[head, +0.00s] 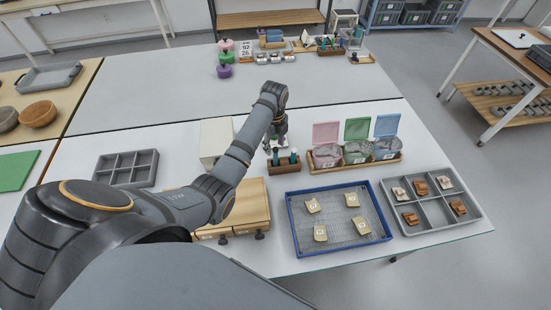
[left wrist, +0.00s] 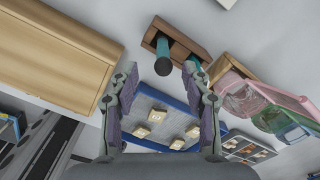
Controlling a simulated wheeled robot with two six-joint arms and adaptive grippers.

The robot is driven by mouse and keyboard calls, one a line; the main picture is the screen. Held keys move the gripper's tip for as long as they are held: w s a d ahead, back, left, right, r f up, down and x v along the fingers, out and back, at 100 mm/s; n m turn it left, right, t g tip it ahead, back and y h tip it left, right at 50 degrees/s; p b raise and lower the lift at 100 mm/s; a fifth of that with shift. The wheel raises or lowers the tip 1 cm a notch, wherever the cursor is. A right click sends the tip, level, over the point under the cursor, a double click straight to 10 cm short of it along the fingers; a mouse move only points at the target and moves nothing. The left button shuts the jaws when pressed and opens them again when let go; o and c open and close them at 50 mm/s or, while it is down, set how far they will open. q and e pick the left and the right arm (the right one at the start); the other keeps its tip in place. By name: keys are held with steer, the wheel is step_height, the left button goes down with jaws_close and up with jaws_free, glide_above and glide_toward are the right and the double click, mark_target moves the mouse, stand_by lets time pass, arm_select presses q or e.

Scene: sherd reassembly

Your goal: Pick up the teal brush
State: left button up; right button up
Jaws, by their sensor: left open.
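My left gripper (head: 276,143) is open and points down just over a small wooden holder (head: 283,162). Two teal brush handles stand upright in the holder, one on the left (head: 276,158) and one on the right (head: 293,156). In the left wrist view, the open fingers (left wrist: 162,75) frame one teal brush (left wrist: 162,58), which lies between them in the picture. The other teal brush (left wrist: 194,62) shows by the right fingertip. Nothing is held. Whether a finger touches a handle cannot be told. My right gripper is not in view.
Lidded bins (head: 328,154) in pink, green and blue stand right of the holder. A white block (head: 214,138) and a wooden box (head: 250,205) lie left and in front. A blue mesh tray (head: 300,241) with tagged sherds and a grey compartment tray (head: 409,222) lie front right.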

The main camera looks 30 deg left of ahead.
mark_target(275, 148)
arm_select(q)
steer(key=shift+f, duration=0.35)
step_height(275, 148, down, 4)
steer(key=shift+w+d+r+p, duration=0.1)
steer(key=shift+d+p, duration=0.05)
steer(key=shift+p, duration=0.45)
steer(key=shift+w+f, duration=0.1)
steer(key=shift+f, duration=0.3)
steer(key=shift+r, duration=0.1)
steer(key=c, duration=0.4)
jaws_close()
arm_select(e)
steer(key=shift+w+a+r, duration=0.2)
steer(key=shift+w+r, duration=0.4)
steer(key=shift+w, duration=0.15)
